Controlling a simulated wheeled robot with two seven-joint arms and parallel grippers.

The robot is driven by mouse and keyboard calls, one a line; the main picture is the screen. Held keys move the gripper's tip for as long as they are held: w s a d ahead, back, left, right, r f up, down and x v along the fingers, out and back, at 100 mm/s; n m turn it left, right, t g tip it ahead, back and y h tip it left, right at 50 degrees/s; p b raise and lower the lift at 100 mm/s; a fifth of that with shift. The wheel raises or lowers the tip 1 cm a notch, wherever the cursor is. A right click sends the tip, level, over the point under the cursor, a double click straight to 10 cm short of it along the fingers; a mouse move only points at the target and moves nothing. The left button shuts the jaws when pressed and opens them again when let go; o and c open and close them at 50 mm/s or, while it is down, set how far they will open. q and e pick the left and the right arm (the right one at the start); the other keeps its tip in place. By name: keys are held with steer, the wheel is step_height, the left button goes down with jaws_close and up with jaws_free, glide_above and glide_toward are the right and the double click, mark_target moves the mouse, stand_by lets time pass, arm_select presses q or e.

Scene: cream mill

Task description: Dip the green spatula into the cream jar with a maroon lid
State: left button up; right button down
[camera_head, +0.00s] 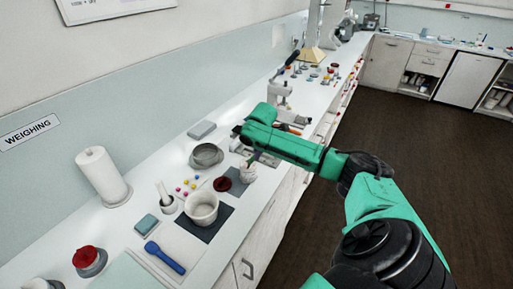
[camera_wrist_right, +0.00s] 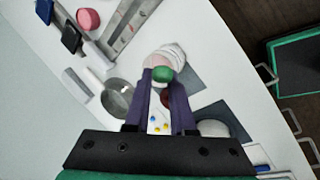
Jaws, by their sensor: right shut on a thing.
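My right gripper (camera_head: 241,147) is above the bench's front part. In the right wrist view its dark fingers (camera_wrist_right: 161,82) are shut on the green spatula (camera_wrist_right: 160,73), of which only a rounded green end shows. The white cream jar (camera_head: 248,174) stands just below the gripper; in the wrist view its pale pinkish-white form (camera_wrist_right: 168,54) lies right beyond the fingertips. I cannot tell whether the spatula touches the cream. The maroon lid (camera_head: 222,184) lies flat on the bench beside the jar, and shows partly between the fingers in the wrist view (camera_wrist_right: 165,98). My left gripper is out of view.
A white mortar bowl (camera_head: 201,208) stands on a dark mat close by. A balance-like device (camera_head: 283,100) stands beyond the gripper.

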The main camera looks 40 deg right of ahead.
steer(key=shift+r, duration=3.4)
